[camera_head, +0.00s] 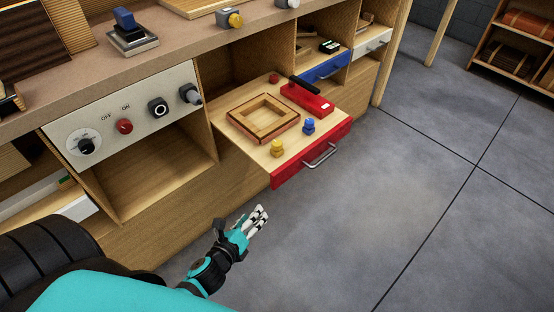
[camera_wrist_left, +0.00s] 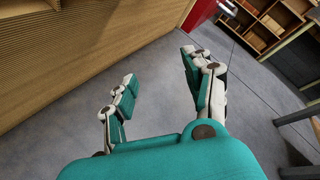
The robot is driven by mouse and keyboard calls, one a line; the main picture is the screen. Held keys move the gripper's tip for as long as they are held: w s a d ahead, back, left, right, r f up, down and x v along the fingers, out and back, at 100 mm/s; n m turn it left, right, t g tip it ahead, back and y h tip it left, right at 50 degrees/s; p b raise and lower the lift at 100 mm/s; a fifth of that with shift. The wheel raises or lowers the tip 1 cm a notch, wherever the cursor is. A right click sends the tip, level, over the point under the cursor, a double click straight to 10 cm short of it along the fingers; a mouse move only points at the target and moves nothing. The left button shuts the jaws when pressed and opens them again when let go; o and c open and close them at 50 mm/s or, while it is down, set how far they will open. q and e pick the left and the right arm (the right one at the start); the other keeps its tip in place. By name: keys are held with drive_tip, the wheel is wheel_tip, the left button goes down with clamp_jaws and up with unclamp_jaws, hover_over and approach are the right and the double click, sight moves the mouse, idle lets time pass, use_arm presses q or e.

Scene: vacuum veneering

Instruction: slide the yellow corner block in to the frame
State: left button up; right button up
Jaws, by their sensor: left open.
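The yellow corner block (camera_head: 277,148) stands on the pulled-out red-fronted drawer (camera_head: 300,163), near its front left corner. The wooden frame (camera_head: 263,118) lies on the same drawer, behind the yellow block and apart from it. My left gripper (camera_head: 260,219) is open and empty, low in front of the cabinet and short of the drawer. In the left wrist view its two fingers (camera_wrist_left: 160,85) are spread with nothing between them. My right gripper is in neither view.
A blue block (camera_head: 308,126), a red tool with a black handle (camera_head: 307,98) and a small red piece (camera_head: 273,78) also sit on the drawer. The drawer's metal handle (camera_head: 321,155) sticks out in front. A control panel (camera_head: 124,118) is at the left. The floor at right is clear.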

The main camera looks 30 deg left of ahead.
sight(275, 146)
use_arm(q)
wheel_tip(275, 146, up, 13)
drive_tip(key=w+m+t+b, duration=0.1)
drive_tip(key=m+t+b, duration=0.3)
drive_tip(key=m, duration=0.5)
drive_tip(key=w, duration=0.5)
drive_tip(key=w+a, duration=0.1)
drive_tip(key=w, duration=1)
drive_tip(key=shift+w+a+f+p, duration=0.15)
drive_tip(key=shift+w+f+p, duration=0.05)
drive_tip(key=shift+w+p, duration=0.15)
drive_tip(key=shift+w, duration=0.45)
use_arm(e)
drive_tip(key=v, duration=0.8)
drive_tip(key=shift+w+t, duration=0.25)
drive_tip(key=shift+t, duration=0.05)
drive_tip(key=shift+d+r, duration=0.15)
use_arm(q)
clamp_jaws()
